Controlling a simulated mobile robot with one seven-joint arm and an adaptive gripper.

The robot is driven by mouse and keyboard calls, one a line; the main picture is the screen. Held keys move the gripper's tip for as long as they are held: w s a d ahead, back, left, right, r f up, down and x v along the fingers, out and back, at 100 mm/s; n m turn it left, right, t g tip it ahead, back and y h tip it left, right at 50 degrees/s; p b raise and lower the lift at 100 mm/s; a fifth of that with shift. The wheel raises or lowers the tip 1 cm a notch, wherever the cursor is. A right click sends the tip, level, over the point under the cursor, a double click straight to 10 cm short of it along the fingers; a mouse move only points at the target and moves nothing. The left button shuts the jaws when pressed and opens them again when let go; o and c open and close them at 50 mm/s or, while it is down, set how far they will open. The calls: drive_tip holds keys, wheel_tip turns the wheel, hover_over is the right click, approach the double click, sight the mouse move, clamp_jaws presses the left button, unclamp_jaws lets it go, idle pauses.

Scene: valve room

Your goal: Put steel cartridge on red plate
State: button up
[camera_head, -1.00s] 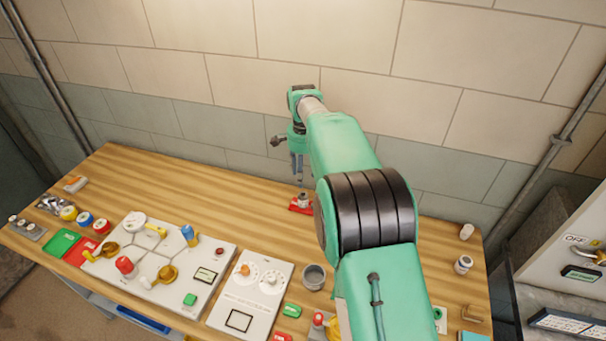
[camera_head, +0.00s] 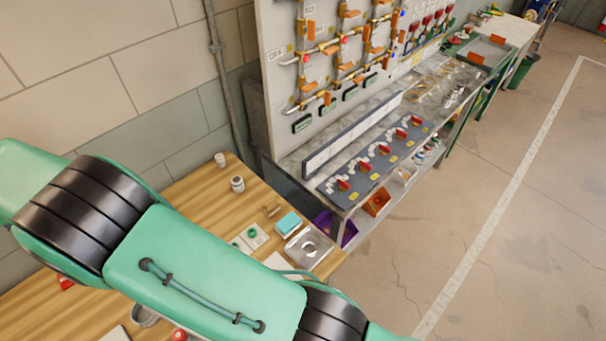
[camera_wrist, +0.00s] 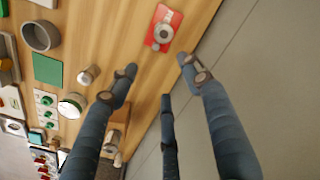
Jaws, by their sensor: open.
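In the wrist view my gripper (camera_wrist: 158,76) is open, its blue-grey fingers spread and nothing seen between the tips. Beyond the fingertips, near the table edge, lies a small flat red piece (camera_wrist: 171,42) with a round grey metal part (camera_wrist: 163,30) on it. I cannot tell whether these are the red plate and the steel cartridge. A short pale cylinder (camera_wrist: 88,76) and a metal-rimmed jar (camera_wrist: 72,105) stand left of the fingers. In the head view my gripper is out of sight, and a bit of red (camera_head: 66,283) shows behind my arm.
A grey cup (camera_wrist: 40,36) and a green square (camera_wrist: 47,68) are on the wooden table in the wrist view. A valve panel (camera_head: 350,50) and bench stand right.

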drive_tip(key=w+d+r+m+y, duration=0.1)
drive_tip(key=w+d+r, duration=0.75)
drive_tip(key=d, duration=0.25)
drive_tip(key=w+d+r, duration=0.8)
drive_tip(key=w+d, duration=0.1)
drive_tip(key=d, duration=0.2)
drive_tip(key=w+d+r+t, duration=0.1)
drive_tip(key=d+r, duration=0.3)
drive_tip(key=d, duration=0.5)
drive_tip(key=w+d+r+m, duration=0.1)
drive_tip(key=w+d+r, duration=0.15)
drive_tip(key=d, duration=0.65)
drive_tip(key=d+r+t, duration=0.1)
drive_tip(key=d+r, duration=0.4)
drive_tip(key=d, duration=0.5)
drive_tip(key=s+d+r+m+t, duration=0.1)
drive_tip(key=s+d, duration=0.4)
drive_tip(key=d, duration=0.8)
drive_tip(key=s+d+r+t, duration=0.1)
drive_tip(key=s+d, duration=0.3)
drive_tip(key=d, duration=0.9)
drive_tip(key=s+d+f, duration=0.4)
drive_tip(key=s+d, duration=0.3)
drive_tip(key=s, duration=0.1)
drive_tip(key=s+d+f+m+t+h, duration=0.1)
drive_tip(key=s+d+f, duration=0.2)
drive_tip(key=s+d, duration=0.4)
drive_tip(key=shift+s+d+f+t, duration=0.3)
drive_tip(key=shift+s+d+f, duration=0.1)
drive_tip(key=shift+s, duration=0.1)
